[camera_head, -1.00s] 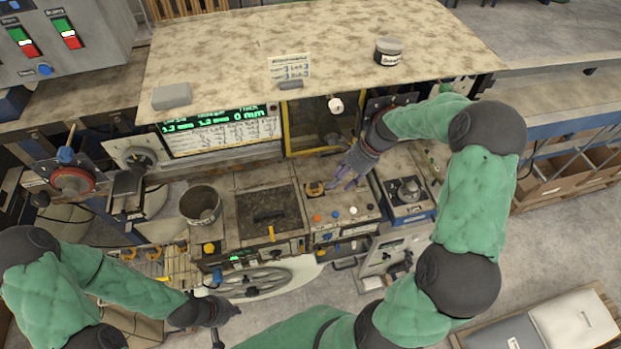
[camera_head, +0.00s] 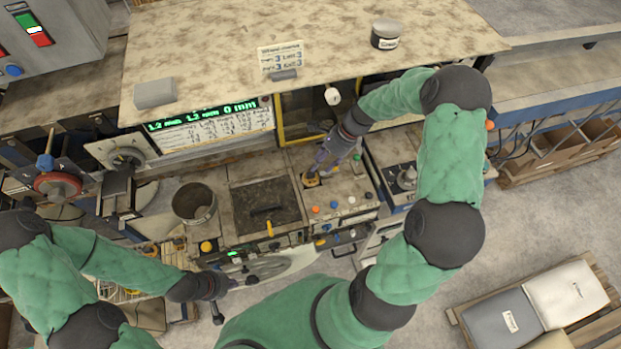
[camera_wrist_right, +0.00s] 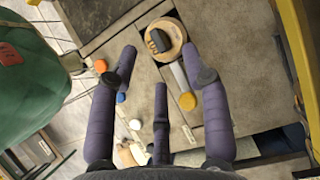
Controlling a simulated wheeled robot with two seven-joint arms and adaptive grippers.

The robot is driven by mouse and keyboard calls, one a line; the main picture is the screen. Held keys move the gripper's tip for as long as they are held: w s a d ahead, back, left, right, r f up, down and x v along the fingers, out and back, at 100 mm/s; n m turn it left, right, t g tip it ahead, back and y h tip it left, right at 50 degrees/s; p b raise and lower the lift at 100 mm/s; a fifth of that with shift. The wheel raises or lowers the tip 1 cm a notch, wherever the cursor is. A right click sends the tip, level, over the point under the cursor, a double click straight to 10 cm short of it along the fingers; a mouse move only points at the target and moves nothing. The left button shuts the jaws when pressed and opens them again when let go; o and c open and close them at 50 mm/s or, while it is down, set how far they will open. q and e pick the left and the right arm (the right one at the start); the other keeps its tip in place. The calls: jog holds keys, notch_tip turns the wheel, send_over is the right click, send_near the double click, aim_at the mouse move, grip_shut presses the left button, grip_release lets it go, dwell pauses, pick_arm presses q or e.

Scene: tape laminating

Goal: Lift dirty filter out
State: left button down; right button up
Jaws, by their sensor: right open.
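A dark, dirty square panel (camera_head: 284,192) with a bar handle (camera_head: 266,209) lies in the worktop; it looks like the dirty filter, though I cannot be sure. My right gripper (camera_head: 317,168) is to its right, above the control block. In the right wrist view my right gripper (camera_wrist_right: 160,85) has its purple fingers spread, with nothing between them. Beyond its fingertips is a round tan disc (camera_wrist_right: 176,30) with a dark grip on it. My left gripper (camera_head: 219,297) is at the lower left, in front of the worktop; its fingers are too small to read.
A round bin (camera_head: 194,203) stands left of the dark panel. Coloured buttons (camera_head: 333,205) are on the control block below my right gripper. A large upper board (camera_head: 220,50) overhangs the back. A pallet with bags (camera_head: 565,295) is on the floor at right.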

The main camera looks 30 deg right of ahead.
aim_at(313, 174)
jog(key=p+x, duration=0.1)
jog(key=x, duration=0.3)
jog(key=shift+s+a, duration=0.15)
jog(key=shift+a, duration=0.05)
jog(key=shift+a+f, duration=0.15)
jog(key=shift+f, duration=0.25)
grip_shut()
